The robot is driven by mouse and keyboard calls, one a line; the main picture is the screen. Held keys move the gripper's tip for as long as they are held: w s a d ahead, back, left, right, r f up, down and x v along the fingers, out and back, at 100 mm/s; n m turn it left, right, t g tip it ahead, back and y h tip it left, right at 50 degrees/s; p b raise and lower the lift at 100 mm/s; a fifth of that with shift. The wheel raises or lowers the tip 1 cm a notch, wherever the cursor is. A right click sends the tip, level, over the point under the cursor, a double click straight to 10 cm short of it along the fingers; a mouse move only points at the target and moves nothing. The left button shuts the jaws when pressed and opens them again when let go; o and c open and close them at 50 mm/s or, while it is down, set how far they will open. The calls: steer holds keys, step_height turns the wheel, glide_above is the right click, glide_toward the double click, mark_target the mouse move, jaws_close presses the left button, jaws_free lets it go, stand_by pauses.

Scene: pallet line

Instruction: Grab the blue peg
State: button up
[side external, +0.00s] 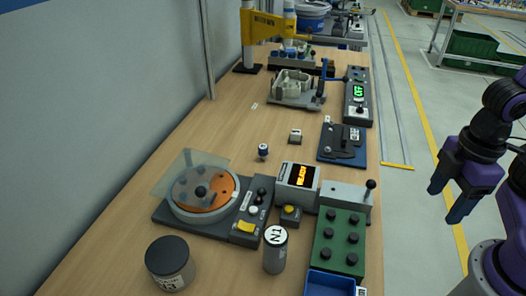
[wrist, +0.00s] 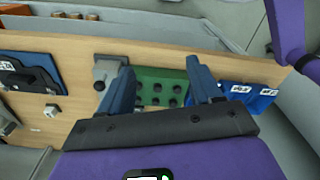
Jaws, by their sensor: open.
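A small, dark blue-looking peg (side external: 263,150) with a pale top stands upright on the wooden table in the side external view; its colour is hard to judge at this size. A slim blue upright piece (side external: 322,76) also shows beside the grey fixture farther back. I cannot tell for sure which is the blue peg. My gripper (side external: 449,198) is at the right, beyond the table's edge, apart from both. Its two blue fingers are open and empty. In the wrist view my gripper (wrist: 159,75) shows spread fingers with the table beyond; I cannot make out a blue peg there.
A green block with several black knobs (side external: 325,251) and a blue tray (side external: 318,284) lie at the front right.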

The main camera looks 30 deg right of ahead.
step_height(320, 180, up, 5)
steer(key=w+a+m+g+y, duration=0.5)
steer(key=w+a+m, duration=0.5)
steer(key=m, duration=0.5)
steer(key=w+m+t+y, duration=0.6)
steer(key=w+m, duration=0.7)
steer(key=w, duration=0.4)
steer(key=w+d+m+t+h, duration=0.1)
steer(key=w+d+m+t, duration=0.7)
steer(key=w+d+m, duration=0.25)
glide_toward(258, 158)
steer(key=shift+g, duration=0.3)
steer(key=s+d+r, duration=0.1)
steer(key=r, duration=0.1)
steer(key=s+d+r, duration=0.1)
steer(key=d+r, duration=0.1)
steer(key=s+d+r, duration=0.1)
steer(key=d+r, duration=0.1)
steer(key=shift+s+r, duration=0.2)
steer(key=shift+s, duration=0.2)
steer(key=x, duration=1.7)
